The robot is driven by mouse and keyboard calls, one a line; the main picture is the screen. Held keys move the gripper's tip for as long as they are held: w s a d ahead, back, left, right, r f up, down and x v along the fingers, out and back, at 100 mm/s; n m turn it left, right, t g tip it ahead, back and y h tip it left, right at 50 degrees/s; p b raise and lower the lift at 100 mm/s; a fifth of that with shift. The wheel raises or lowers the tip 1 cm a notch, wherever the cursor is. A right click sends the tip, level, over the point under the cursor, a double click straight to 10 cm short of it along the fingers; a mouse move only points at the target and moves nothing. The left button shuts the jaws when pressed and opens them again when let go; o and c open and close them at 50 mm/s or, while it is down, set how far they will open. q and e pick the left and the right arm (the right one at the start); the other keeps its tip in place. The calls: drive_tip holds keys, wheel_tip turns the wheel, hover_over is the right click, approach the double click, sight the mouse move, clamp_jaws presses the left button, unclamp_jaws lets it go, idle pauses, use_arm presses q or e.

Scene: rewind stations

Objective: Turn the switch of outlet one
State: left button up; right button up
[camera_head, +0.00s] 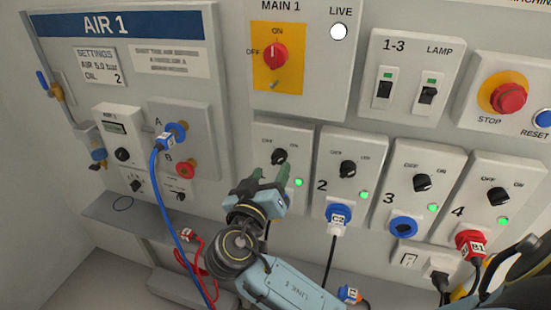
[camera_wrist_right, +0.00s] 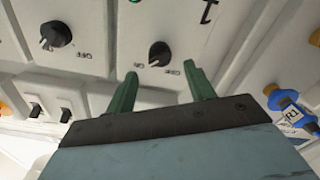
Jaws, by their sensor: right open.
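The black rotary switch of outlet one (camera_head: 279,156) is on the panel left of outlet 2, with OFF and ON marks above it and a lit green lamp (camera_head: 298,182) below right. Its pointer appears tilted toward ON. My right gripper (camera_head: 281,174) is in front of this panel, just below the switch, and hides the panel's lower part. In the right wrist view the switch (camera_wrist_right: 159,54) shows beyond and between the two green fingers of the right gripper (camera_wrist_right: 161,77). These fingers are apart with nothing between them. My left gripper is out of view.
Outlets 2 (camera_head: 348,168), 3 (camera_head: 422,182) and 4 (camera_head: 498,196) stand to the right with similar switches and lit green lamps. A red main switch (camera_head: 273,57) is above. A blue hose (camera_head: 168,195) hangs at left from the AIR 1 panel. A ledge (camera_head: 125,225) runs below.

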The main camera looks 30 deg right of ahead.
sight(276, 160)
drive_tip(key=x, duration=0.5)
drive_tip(key=shift+a, duration=0.1)
drive_tip(key=c, duration=0.9)
